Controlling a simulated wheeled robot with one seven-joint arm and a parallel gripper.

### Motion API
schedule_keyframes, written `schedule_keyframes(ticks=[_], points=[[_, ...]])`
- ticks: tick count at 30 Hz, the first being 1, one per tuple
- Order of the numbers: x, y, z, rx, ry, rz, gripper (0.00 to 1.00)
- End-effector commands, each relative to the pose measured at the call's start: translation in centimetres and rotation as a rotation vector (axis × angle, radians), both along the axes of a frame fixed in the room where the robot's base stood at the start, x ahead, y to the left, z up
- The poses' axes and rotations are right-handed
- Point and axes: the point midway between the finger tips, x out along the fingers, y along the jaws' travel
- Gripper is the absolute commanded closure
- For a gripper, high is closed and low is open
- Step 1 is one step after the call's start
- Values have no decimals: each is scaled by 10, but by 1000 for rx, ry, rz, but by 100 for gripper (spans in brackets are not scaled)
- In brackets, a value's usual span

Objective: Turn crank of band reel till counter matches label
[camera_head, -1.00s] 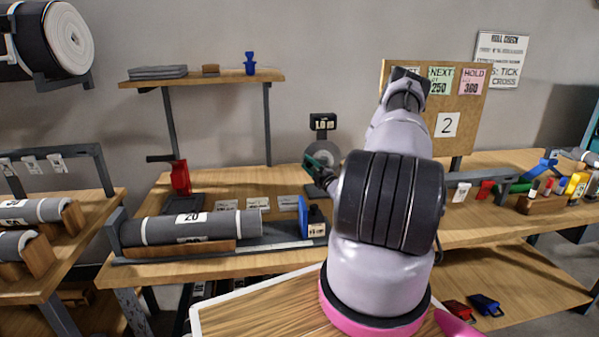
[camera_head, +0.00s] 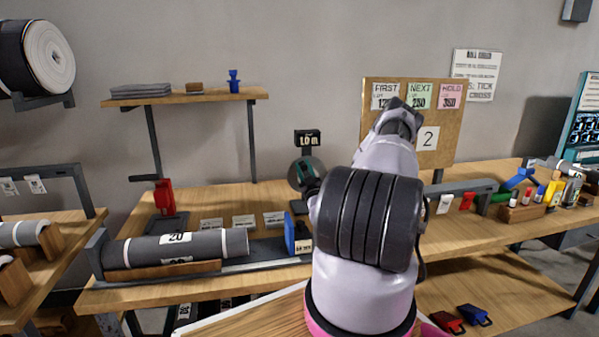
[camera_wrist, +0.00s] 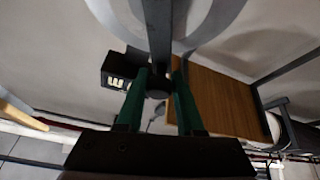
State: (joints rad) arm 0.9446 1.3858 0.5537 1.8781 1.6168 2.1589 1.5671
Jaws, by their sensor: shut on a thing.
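The band reel (camera_head: 303,173) stands on the back bench, a grey disc partly hidden behind my arm. Its black counter (camera_head: 307,139) sits above it and seems to read about 1.0 m. In the wrist view the reel's pale rim (camera_wrist: 205,22) is at the top, with the dark crank arm (camera_wrist: 159,28) across it. My gripper (camera_wrist: 158,82) has its green fingers shut on the dark crank knob (camera_wrist: 157,90). The counter (camera_wrist: 117,76) also shows at the left there, its digits turned and unclear. I cannot tell which label belongs to the reel.
A board (camera_head: 451,150) carries cards, one marked 2. Small tools and bottles crowd the right bench.

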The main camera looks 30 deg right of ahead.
Motion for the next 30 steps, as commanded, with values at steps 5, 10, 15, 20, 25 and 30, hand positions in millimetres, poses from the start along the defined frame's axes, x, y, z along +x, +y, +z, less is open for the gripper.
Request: schedule_keyframes(ticks=[5, 10, 15, 20, 25, 30], points=[[-4, -11, 3, 161, -44, -4, 100], [-7, -22, 4, 309, -85, -4, 100], [-10, -30, 5, 438, -121, -4, 100], [-12, -37, 4, 528, -148, -4, 100], [-13, -41, 4, 594, -167, -4, 100], [-13, -43, 4, 627, -177, -2, 100]])
